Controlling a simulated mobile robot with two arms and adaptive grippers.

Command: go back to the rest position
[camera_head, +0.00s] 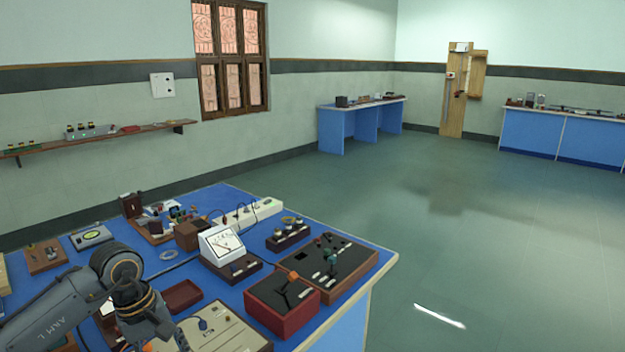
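My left arm comes in from the lower left over the blue-topped bench (372,270). My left gripper is at the bottom edge of the picture, mostly cut off below the wrist, so its fingers cannot be made out. It is above the near left part of the bench, beside a cream panel box (222,332). My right arm and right gripper do not show.
The bench holds a white analog meter (221,243), a red box with a lever (282,302), a dark switch board (345,262), a brown tray (182,296) and a white power strip (250,213). Open floor (470,250) lies to the right.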

